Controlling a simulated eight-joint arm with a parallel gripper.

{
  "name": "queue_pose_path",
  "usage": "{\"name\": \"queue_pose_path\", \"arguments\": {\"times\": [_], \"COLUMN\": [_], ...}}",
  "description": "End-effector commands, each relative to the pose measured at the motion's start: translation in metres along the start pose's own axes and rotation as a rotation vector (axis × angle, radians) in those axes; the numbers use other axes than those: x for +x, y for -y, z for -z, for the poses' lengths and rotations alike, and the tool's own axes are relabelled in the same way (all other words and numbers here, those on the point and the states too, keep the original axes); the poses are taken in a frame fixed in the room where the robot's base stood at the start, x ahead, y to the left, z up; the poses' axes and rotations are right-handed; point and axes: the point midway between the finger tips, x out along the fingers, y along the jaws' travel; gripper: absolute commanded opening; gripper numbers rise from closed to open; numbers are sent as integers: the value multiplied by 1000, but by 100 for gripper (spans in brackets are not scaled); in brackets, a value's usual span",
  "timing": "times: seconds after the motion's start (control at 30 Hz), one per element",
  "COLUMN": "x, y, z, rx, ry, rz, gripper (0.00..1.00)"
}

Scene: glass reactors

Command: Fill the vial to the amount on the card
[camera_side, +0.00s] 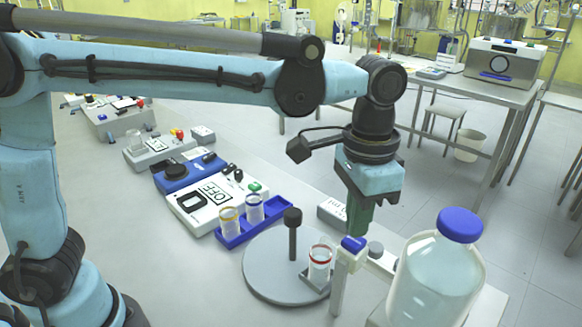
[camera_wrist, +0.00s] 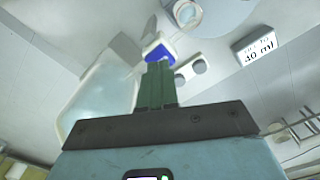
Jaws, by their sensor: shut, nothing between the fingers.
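The red-banded vial (camera_side: 320,262) stands upright on a small plate on the grey round disc; it also shows in the wrist view (camera_wrist: 186,13). I cannot tell its liquid level. Beside it is a white stand with a blue tap (camera_side: 353,243), seen too in the wrist view (camera_wrist: 158,50). The large clear bottle (camera_side: 435,283) with a blue cap holds pale liquid, right of the tap. The card (camera_wrist: 257,48) reads "40 ml"; its upper line is hard to read. My gripper (camera_side: 359,230) is shut and empty, pointing down just above the tap; I cannot tell if it touches.
A blue rack (camera_side: 240,235) holds a yellow-banded vial (camera_side: 229,222) and a blue-banded vial (camera_side: 254,208). A black post (camera_side: 292,235) rises from the grey disc (camera_side: 265,283). A white device marked "OFF" (camera_side: 213,196) and more devices stand behind. The table's front left is clear.

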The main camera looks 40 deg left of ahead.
Motion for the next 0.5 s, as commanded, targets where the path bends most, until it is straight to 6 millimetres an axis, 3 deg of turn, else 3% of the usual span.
{"name": "queue_pose_path", "arguments": {"times": [0.5], "x": [-42], "y": [0], "z": [0], "rx": [0], "ry": [0], "rz": [0], "gripper": [0]}}
